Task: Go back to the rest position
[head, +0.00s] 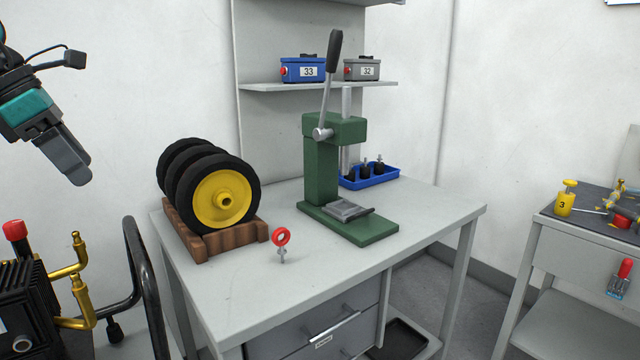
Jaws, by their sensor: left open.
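My left gripper (72,170) is at the upper left, raised in front of the white wall. Its fingers point down and to the right, and nothing shows between them. It is well clear of the workbench (390,225) and left of the wheels. My right gripper is out of view.
The bench carries black-tyred wheels with a yellow hub (222,199) in a wooden rack (233,241), a red-ringed part (281,238), a green lever press (320,175) and a blue tray (377,178). A black machine with brass pipes (35,305) stands lower left. A side table (575,228) stands right.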

